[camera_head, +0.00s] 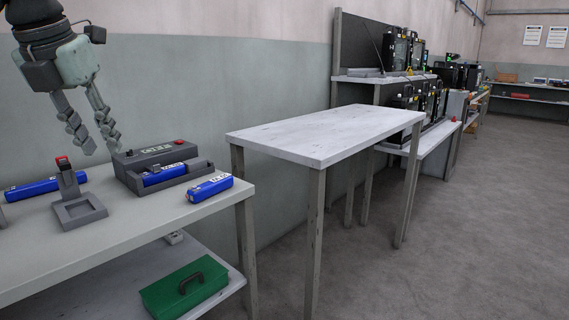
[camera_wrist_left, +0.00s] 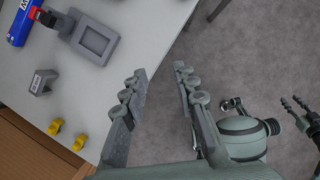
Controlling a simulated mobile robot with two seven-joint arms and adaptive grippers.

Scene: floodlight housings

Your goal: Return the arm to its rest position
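My left gripper (camera_head: 102,148) hangs at the upper left in the head view, over the back of the near grey table. Its two fingers are apart with nothing between them. The left wrist view shows the same open fingers (camera_wrist_left: 160,72), with table edge and floor beyond them. At the right edge of the left wrist view, what looks like my right gripper (camera_wrist_left: 301,116) shows small and dark. Its fingers look apart and empty. The right gripper is out of the head view.
The near table (camera_head: 130,222) bears a grey device (camera_head: 160,152) with a red button, blue cylinders (camera_head: 210,187) and a grey stand (camera_head: 80,211). A green toolbox (camera_head: 172,295) lies on its lower shelf. The white table (camera_head: 325,135) beyond is bare.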

